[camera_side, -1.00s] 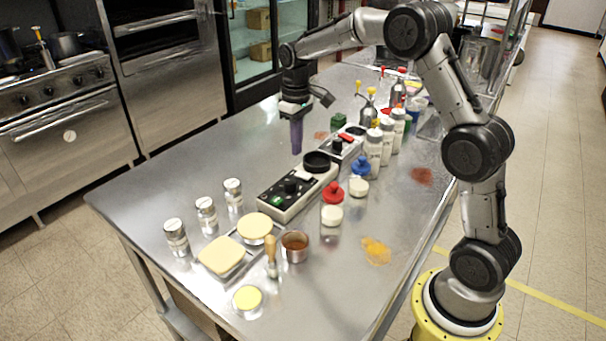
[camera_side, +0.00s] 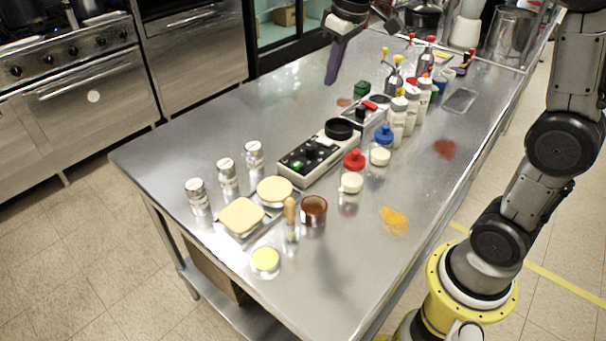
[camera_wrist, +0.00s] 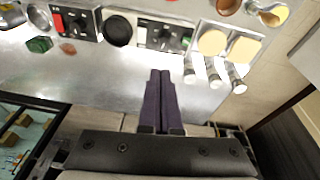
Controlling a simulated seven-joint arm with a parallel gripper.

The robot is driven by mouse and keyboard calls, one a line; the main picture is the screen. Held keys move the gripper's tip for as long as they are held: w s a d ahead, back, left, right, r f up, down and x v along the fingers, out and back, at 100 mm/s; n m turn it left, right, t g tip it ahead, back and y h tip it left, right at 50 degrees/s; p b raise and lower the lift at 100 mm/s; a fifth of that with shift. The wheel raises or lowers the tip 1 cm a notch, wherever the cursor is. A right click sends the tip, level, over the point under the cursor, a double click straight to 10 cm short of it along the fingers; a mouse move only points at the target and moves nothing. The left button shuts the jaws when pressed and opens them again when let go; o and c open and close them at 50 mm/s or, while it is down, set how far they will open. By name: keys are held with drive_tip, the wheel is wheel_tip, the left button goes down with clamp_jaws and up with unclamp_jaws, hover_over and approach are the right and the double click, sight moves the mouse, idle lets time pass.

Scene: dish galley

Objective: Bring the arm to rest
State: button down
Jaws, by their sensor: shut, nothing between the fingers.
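My gripper (camera_side: 335,62) is high over the far left part of the steel table (camera_side: 210,121), its dark purple fingers pointing down and slightly tilted. In the wrist view, the two purple fingers (camera_wrist: 160,75) lie side by side, shut, with nothing between them. The fingertips are apart from everything on the table. Part of my arm is cut off at the top of the side view.
A control box (camera_side: 318,158) with a black dish, several white bottles (camera_side: 397,122), shakers (camera_side: 228,176), yellow-topped pans (camera_side: 241,215) and a brown cup (camera_side: 313,210) stand on the table. The table's left far area is bare. A stove (camera_side: 75,75) stands behind.

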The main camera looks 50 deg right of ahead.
drive_tip(key=s+a+r+t, duration=0.1)
drive_tip(key=s+a+r, duration=0.2)
drive_tip(key=s, duration=0.4)
drive_tip(key=s+a+f+t, duration=0.1)
drive_tip(key=s+f, duration=0.3)
drive_tip(key=s, duration=0.4)
drive_tip(key=s+a+f+m, duration=0.1)
drive_tip(key=s+f, duration=0.3)
drive_tip(key=s, duration=0.4)
drive_tip(key=shift+a+f+t, duration=0.15)
drive_tip(key=shift+f+t, duration=0.05)
drive_tip(key=shift+t, duration=0.2)
